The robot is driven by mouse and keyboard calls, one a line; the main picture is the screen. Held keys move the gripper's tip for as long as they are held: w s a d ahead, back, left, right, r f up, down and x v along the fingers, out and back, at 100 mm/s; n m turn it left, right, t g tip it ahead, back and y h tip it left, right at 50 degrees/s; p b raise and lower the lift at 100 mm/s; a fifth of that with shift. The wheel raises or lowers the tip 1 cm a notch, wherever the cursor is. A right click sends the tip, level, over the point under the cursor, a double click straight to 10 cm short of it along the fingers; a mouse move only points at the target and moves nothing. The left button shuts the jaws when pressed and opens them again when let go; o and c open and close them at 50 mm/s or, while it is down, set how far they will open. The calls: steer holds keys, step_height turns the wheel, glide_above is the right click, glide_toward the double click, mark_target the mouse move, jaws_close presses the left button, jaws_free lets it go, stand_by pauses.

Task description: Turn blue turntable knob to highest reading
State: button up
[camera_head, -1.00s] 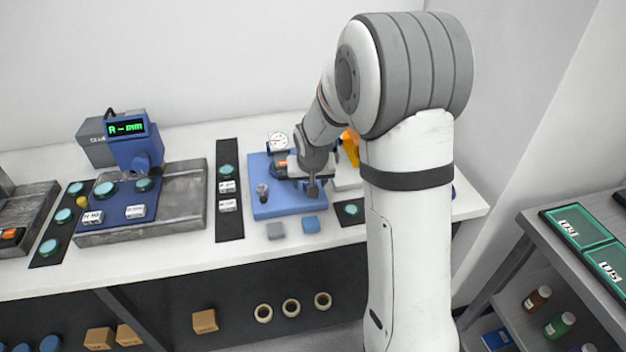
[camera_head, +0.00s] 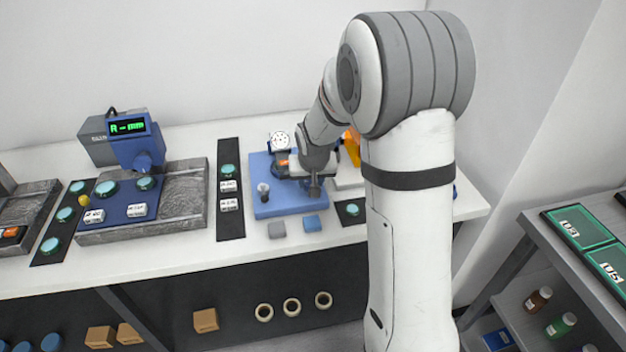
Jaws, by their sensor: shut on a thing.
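A blue base plate (camera_head: 264,202) lies on the bench, with a round white dial gauge (camera_head: 279,139) at its back. A small knob with a pale top (camera_head: 263,189) stands at the left front of the plate. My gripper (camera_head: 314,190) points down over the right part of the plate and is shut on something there. The turntable knob is not clearly visible; my gripper and wrist hide that spot. The gauge needle is too small to read.
A blue instrument with a green display (camera_head: 127,127) stands at the left. A black strip with a button and labels (camera_head: 229,205) lies between them.

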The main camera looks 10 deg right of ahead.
steer(key=shift+n+b, duration=0.3)
steer(key=shift+n, duration=0.3)
stand_by(0.4)
steer(key=shift+d+f+n+y+b, duration=0.1)
steer(key=shift+f+n+y+b, duration=0.2)
steer(key=shift+n+y+b, duration=0.5)
steer(key=n+b, duration=0.2)
steer(key=b, duration=0.2)
steer(key=shift+f+n+y+b, duration=0.15)
steer(key=shift+n+y+b, duration=0.15)
steer(key=shift+n+b, duration=0.1)
steer(key=n+b, duration=0.1)
steer(key=b, duration=0.1)
steer(key=shift+d+n+g+y+b, duration=0.1)
steer(key=shift+n+g+y+b, duration=0.2)
steer(key=shift+n, duration=0.1)
steer(key=n+b, duration=0.1)
steer(key=n+g+y+b, duration=0.1)
steer(key=n+b, duration=0.1)
steer(key=shift+r+n, duration=0.2)
steer(key=shift+n, duration=0.1)
steer(key=shift+w+d+r+n+g+y+b, duration=0.15)
steer(key=shift+n+g+b, duration=0.3)
steer(key=shift+n, duration=0.65)
steer(key=shift+a+r+n+g+y+b, duration=0.1)
steer(key=shift+n+g+y+b, duration=0.3)
steer(key=shift+n, duration=0.7)
